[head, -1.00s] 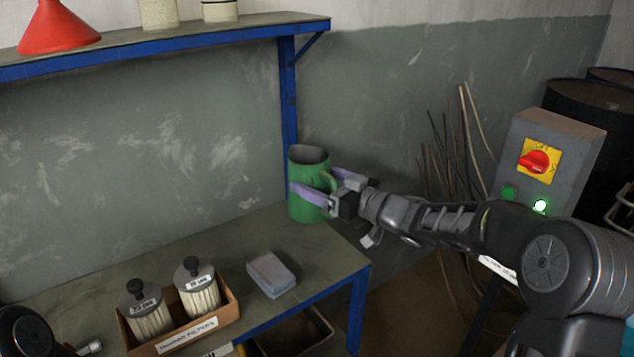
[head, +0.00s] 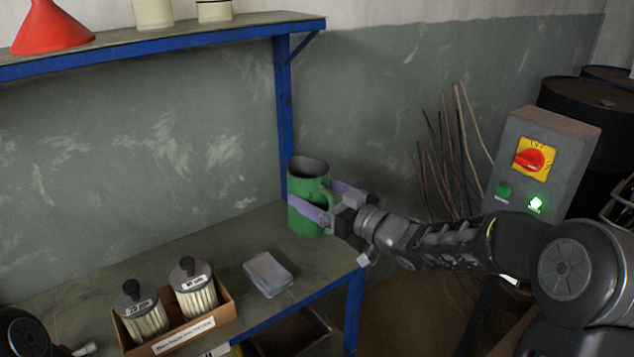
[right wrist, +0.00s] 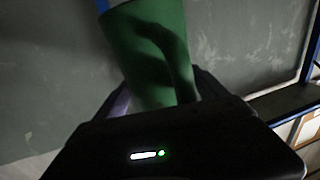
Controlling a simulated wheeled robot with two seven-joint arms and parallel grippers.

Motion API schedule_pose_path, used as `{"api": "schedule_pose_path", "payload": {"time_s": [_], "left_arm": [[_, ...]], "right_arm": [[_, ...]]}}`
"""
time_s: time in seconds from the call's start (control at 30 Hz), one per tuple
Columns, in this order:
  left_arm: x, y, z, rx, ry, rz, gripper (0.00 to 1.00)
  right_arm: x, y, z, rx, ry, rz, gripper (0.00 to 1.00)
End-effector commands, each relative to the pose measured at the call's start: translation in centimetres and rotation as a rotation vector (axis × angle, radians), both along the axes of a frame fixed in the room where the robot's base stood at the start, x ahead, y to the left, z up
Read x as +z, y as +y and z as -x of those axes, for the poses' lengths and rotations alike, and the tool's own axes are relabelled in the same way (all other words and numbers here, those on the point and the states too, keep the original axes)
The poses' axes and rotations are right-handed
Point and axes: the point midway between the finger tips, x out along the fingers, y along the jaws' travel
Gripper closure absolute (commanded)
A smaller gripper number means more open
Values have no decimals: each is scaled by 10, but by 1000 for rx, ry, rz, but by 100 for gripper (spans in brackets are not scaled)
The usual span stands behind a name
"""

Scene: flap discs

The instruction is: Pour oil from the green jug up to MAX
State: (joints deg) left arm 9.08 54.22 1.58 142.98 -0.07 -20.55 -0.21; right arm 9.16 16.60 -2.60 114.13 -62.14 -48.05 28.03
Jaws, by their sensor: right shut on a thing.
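The green jug (head: 308,172) is upright at the far right end of the workbench, below the shelf post. Its handle faces right, toward my right gripper (head: 322,201). That gripper's purple fingers are shut on the jug, one on each side. I cannot tell whether the jug's base touches the bench. In the right wrist view the jug (right wrist: 150,50) fills the space between the fingers, with its handle toward the camera. No oil and no MAX mark can be made out. My left gripper is out of view; only a dark part of that arm shows at bottom left.
A box (head: 190,337) with two labelled filters and a grey block (head: 268,274) stand on the bench (head: 200,249). A shelf (head: 160,39) above holds a red funnel (head: 52,30) and pale containers. A switch box (head: 545,160) with a red knob stands right.

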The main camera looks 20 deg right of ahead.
Motion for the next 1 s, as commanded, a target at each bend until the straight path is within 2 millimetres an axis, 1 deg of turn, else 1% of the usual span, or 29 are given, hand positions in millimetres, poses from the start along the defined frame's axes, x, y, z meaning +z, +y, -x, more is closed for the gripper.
{"api": "schedule_pose_path", "payload": {"time_s": [0.03, 0.2, 0.3, 0.4, 0.57, 1.0], "left_arm": [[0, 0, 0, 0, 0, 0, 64], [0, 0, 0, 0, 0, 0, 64], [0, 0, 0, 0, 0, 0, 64], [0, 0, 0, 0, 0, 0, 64], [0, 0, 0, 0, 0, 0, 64], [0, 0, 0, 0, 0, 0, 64]], "right_arm": [[-3, 0, 9, -23, -2, -3, 90], [-25, -8, 39, -130, -1, -4, 90], [-37, -13, 54, -187, -2, -3, 90], [-46, -18, 65, -228, -3, -2, 90], [-51, -21, 71, -255, -6, -1, 90], [-50, -21, 71, -254, -6, -1, 90]]}}
